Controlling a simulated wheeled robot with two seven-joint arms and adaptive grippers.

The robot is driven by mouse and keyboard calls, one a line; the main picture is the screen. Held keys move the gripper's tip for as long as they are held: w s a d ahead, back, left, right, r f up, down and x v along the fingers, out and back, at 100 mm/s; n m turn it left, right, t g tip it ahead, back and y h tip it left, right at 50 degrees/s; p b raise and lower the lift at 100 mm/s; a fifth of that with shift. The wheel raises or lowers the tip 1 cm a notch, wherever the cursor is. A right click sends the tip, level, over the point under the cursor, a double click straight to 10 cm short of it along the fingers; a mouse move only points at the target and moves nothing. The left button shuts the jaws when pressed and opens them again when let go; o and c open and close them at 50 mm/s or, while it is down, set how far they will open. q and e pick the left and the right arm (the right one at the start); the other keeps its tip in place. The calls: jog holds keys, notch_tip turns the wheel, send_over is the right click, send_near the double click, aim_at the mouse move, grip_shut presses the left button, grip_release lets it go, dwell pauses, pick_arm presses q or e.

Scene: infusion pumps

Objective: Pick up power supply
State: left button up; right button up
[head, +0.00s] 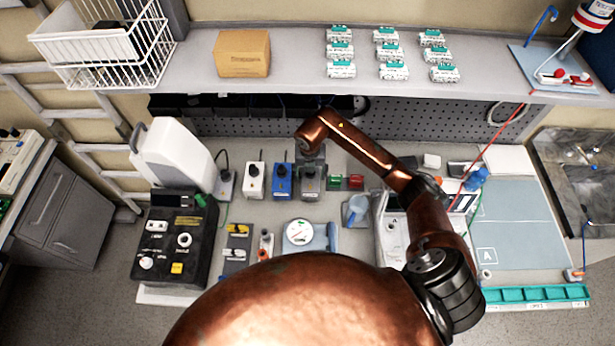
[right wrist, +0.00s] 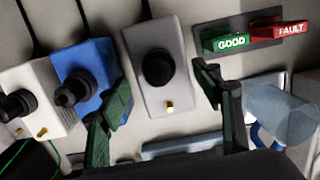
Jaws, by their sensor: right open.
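Small knobbed boxes, which look like the power supplies, stand in a row on the bench. The grey box (head: 309,186) is at the right of the row, the blue box (head: 282,181) is beside it and a white box (head: 255,181) is further left. In the right wrist view, the grey box (right wrist: 160,95) has a black knob and a small brass post. My right gripper (head: 311,158) is above the grey box. Its open fingers (right wrist: 166,92) lie to either side of this box in the wrist view, apparently with gaps. My left gripper is not in view.
GOOD (right wrist: 232,42) and FAULT (right wrist: 280,32) blocks sit just right of the grey box. A blue translucent cup (right wrist: 283,110) stands near the right finger. A round white dial (head: 299,232) is in front. A shelf (head: 290,75) overhangs the back of the bench.

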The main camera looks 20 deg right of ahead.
aim_at(311, 178)
jog(key=f, duration=0.2)
jog(key=shift+s+d+f+p, duration=0.2)
jog(key=shift+f+p, duration=0.1)
jog(key=shift+p, duration=0.1)
jog(key=shift+w+f+p, duration=0.25)
jog(key=shift+f+p, duration=0.15)
jog(key=shift+f, duration=0.85)
jog(key=shift+w+f, duration=0.1)
jog(key=shift+f, duration=0.7)
jog(key=c, duration=1.3)
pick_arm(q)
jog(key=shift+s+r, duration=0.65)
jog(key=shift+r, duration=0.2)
pick_arm(e)
jog(key=shift+w, duration=0.1)
jog(key=shift+c, duration=0.8)
